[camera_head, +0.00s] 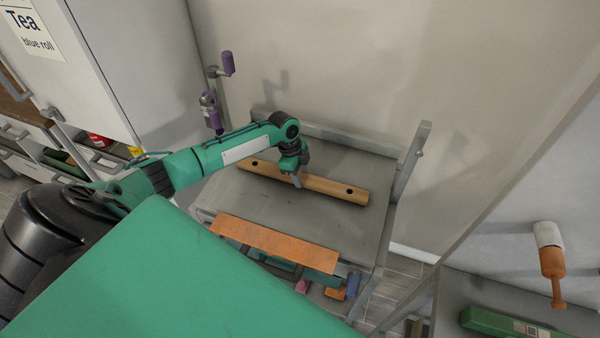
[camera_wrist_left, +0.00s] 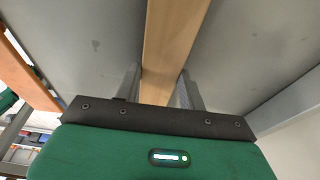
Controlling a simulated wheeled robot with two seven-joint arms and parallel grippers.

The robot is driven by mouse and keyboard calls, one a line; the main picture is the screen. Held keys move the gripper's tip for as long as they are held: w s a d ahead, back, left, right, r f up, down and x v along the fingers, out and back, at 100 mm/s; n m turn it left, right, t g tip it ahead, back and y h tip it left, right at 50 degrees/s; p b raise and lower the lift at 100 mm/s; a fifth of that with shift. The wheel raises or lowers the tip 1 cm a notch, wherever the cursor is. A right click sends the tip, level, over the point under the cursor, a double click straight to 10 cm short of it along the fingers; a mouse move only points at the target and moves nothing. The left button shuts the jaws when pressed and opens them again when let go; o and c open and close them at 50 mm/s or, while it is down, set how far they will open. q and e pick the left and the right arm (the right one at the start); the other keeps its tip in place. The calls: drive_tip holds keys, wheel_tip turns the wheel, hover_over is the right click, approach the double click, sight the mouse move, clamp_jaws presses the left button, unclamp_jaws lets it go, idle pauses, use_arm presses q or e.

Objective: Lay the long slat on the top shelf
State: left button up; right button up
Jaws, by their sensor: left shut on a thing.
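The long slat (camera_head: 330,187) is a light wooden bar with dark holes near its ends. It lies along the grey top shelf (camera_head: 225,197) of the rolling rack, or just above it; I cannot tell whether it touches. My left gripper (camera_head: 299,178) is over the slat's middle and shut on it. In the left wrist view the slat (camera_wrist_left: 172,45) runs away between the two fingers of the left gripper (camera_wrist_left: 160,90), over the grey shelf surface (camera_wrist_left: 245,50). My right gripper is not in view.
An orange board (camera_head: 275,245) lies at the shelf's front edge. A rack post (camera_head: 410,160) stands at the right. A purple-handled object (camera_head: 211,110) is at the back left. A lower level holds several small coloured items. An orange-and-white tool (camera_head: 551,255) and a green box (camera_head: 510,325) are at the right.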

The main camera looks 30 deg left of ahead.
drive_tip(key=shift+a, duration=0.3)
use_arm(q)
drive_tip(key=shift+f+b, duration=0.3)
drive_tip(key=shift+f, duration=0.25)
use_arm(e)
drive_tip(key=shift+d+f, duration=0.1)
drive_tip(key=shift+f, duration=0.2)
use_arm(q)
drive_tip(key=o, duration=1.2)
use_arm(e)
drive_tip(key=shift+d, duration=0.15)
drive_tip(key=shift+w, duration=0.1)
use_arm(q)
drive_tip(key=b+v, duration=0.2)
drive_tip(key=v, duration=1.1)
drive_tip(key=shift+r+b, duration=0.4)
drive_tip(key=shift+r, duration=0.05)
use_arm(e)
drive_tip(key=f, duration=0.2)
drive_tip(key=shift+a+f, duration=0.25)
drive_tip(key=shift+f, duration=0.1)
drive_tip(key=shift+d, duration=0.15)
use_arm(q)
drive_tip(key=shift+s, duration=0.1)
